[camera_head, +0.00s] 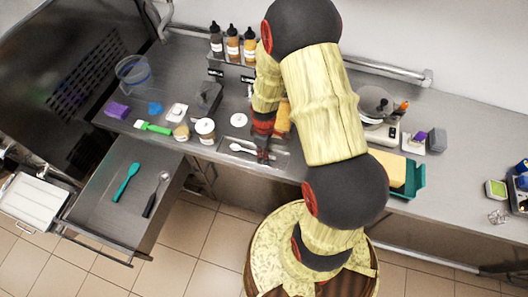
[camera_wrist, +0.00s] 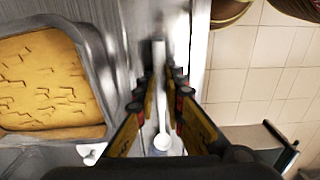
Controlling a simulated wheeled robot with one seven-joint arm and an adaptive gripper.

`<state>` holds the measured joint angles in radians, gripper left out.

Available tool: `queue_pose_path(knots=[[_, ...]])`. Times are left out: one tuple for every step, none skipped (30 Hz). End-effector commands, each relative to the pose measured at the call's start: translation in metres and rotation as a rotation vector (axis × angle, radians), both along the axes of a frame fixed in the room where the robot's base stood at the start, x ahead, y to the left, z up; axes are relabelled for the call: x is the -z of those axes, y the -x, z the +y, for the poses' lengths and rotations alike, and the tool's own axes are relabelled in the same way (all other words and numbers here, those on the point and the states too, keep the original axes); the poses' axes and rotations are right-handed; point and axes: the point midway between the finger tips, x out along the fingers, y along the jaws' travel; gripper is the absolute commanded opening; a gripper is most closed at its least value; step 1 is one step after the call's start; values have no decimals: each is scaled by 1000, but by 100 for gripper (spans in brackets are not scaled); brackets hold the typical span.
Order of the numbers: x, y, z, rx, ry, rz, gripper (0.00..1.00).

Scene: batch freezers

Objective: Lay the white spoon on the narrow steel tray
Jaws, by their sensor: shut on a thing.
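The white spoon (camera_head: 240,148) shows at the left of my gripper (camera_head: 262,154) in the head view, over the narrow steel tray (camera_head: 281,162) near the counter's front edge. In the wrist view the spoon (camera_wrist: 162,141) runs between the two fingers of my gripper (camera_wrist: 164,82), with its bowl toward the palm. My gripper is shut on the spoon's handle. I cannot tell whether the spoon touches the tray or hangs just above it. My arm and fingers hide part of the tray.
A metal pan with yellow contents (camera_wrist: 48,82) lies beside my gripper. White-lidded jars (camera_head: 205,128) and a green-handled brush (camera_head: 153,128) stand to the left. An open drawer (camera_head: 105,215) holds a teal spatula (camera_head: 126,182) and a dark-handled scoop (camera_head: 156,194). Bottles (camera_head: 233,45) stand behind.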

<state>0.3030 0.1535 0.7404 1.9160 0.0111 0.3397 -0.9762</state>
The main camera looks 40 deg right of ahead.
Motion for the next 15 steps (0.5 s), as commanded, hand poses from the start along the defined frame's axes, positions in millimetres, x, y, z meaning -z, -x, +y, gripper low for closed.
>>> queue_pose_path(knots=[[0,0,0,0,0,-1,0],[0,0,0,0,0,-1,0],[-1,0,0,0,0,-1,0],[-1,0,0,0,0,-1,0],[-1,0,0,0,0,-1,0],[0,0,0,0,0,-1,0],[0,0,0,0,0,-1,0],[1,0,0,0,1,-1,0],[3,0,0,0,0,0,0],[4,0,0,0,0,0,0],[3,0,0,0,0,0,12],[3,0,0,0,0,0,14],[2,0,0,0,0,0,16],[2,0,0,0,0,0,18],[2,0,0,0,0,0,20]])
